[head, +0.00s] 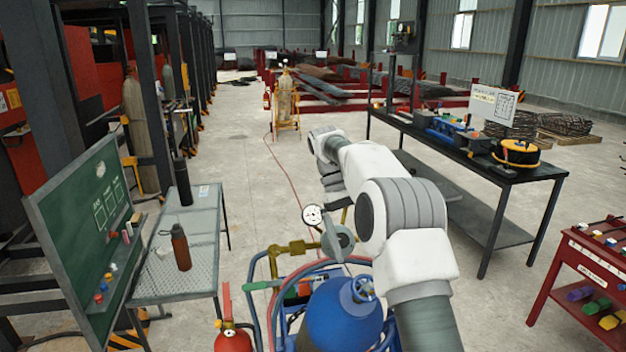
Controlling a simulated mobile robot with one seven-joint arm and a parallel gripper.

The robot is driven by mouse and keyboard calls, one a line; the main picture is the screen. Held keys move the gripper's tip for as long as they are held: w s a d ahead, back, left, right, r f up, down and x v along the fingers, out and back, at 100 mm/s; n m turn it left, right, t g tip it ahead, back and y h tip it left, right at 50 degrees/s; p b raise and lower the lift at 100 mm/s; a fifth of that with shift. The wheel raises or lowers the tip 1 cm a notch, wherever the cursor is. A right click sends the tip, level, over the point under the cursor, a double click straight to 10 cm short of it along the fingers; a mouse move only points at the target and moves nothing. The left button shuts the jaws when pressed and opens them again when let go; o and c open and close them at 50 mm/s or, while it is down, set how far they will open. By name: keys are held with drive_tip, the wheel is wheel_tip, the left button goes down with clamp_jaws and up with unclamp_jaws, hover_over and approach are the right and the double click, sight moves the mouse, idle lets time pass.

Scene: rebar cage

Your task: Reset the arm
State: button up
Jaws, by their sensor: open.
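My arm, white with grey joints, rises from the bottom right and bends over toward the middle of the head view. Its wrist points down, and my gripper (337,203) shows small and dark at its end. The gripper is open, with nothing seen between its fingers, though the fingers are hard to make out. It hangs in the air just above and behind a round pressure gauge (312,215) and a grey round fitting (338,241), seemingly apart from them; the exact gap cannot be told.
A blue gas cylinder (345,318) on a blue-framed cart and a red extinguisher (233,340) stand close in front. A mesh table (205,240) with bottles and a green board (92,225) are left. A black workbench (530,172) and red rack (565,270) are right. The central aisle floor is mostly clear.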

drive_tip(key=s+d+r+m+t+y+b, duration=0.1)
drive_tip(key=s+r+t, duration=0.2)
drive_tip(key=s+r, duration=0.3)
drive_tip(key=s+r+t+y+b, duration=0.15)
drive_tip(key=s+r, duration=0.25)
drive_tip(key=s, duration=0.4)
drive_tip(key=s+f+m+t, duration=0.1)
drive_tip(key=s+f+t, duration=0.2)
drive_tip(key=s, duration=0.5)
drive_tip(key=s+f+m+t, duration=0.2)
drive_tip(key=s+f+t, duration=0.1)
drive_tip(key=s, duration=0.6)
drive_tip(key=shift+d+f+y+b, duration=0.45)
drive_tip(key=shift+f, duration=0.3)
drive_tip(key=shift+c, duration=0.3)
